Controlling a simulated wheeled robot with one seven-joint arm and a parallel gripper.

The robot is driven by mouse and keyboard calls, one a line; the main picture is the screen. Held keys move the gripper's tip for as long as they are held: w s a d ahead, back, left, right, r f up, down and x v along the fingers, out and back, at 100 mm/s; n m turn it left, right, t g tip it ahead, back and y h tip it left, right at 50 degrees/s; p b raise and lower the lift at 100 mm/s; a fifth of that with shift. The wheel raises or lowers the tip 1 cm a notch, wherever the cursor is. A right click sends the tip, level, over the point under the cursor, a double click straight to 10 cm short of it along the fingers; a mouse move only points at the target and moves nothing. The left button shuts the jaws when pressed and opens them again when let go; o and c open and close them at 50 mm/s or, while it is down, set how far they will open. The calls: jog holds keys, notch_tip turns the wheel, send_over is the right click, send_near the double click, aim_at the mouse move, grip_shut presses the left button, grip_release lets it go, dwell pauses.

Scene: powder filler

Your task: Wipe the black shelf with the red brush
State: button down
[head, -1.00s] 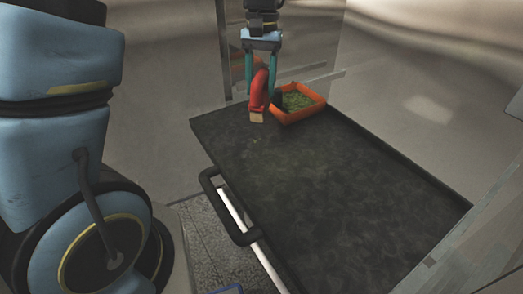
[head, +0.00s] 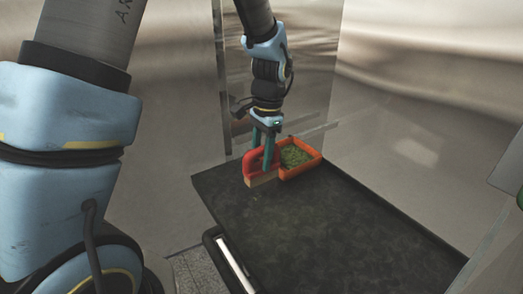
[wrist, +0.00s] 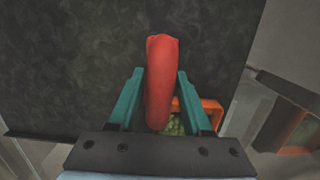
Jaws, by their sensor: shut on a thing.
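The black shelf (head: 330,218) is a dark, mottled slab, and it fills much of the wrist view (wrist: 80,60). The red brush (head: 249,162) has a red handle and pale bristles at its lower side. It is at the shelf's far left part, bristles down, at or just above the surface; I cannot tell if they touch. My gripper (head: 264,150) has teal fingers and is shut on the brush handle from above. In the wrist view the red handle (wrist: 161,75) runs between the two fingers (wrist: 155,95).
An orange tray (head: 318,163) with green bits in it (head: 294,156) stands right beside the brush at the shelf's far end. Metal walls (head: 420,120) enclose the back and right. The shelf's middle and near part are clear.

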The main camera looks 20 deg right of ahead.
aim_at(261, 174)
notch_tip(261, 174, down, 5)
jog(key=b, duration=0.4)
jog(key=shift+f, duration=0.25)
jog(key=shift+s+a+f+b, duration=0.1)
jog(key=shift+s+a+b, duration=0.1)
jog(key=shift+a, duration=0.7)
jog(key=shift+s+a+b, duration=0.15)
jog(key=shift+s+a, duration=0.05)
jog(key=shift+a, duration=0.7)
jog(key=shift+s+a, duration=0.1)
jog(key=shift+a, duration=0.2)
jog(key=shift+w+d, duration=0.2)
jog(key=shift+d, duration=0.65)
jog(key=shift+w+d, duration=0.2)
jog(key=shift+d, duration=0.95)
notch_tip(261, 174, up, 3)
jog(key=shift+w+d+f+p, duration=0.1)
jog(key=shift+w+d+p, duration=0.05)
jog(key=shift+p, duration=0.9)
jog(key=shift+r+p, duration=0.6)
jog(key=shift+p, duration=0.05)
jog(key=shift+r+p, duration=1.2)
jog(key=shift+r, duration=0.9)
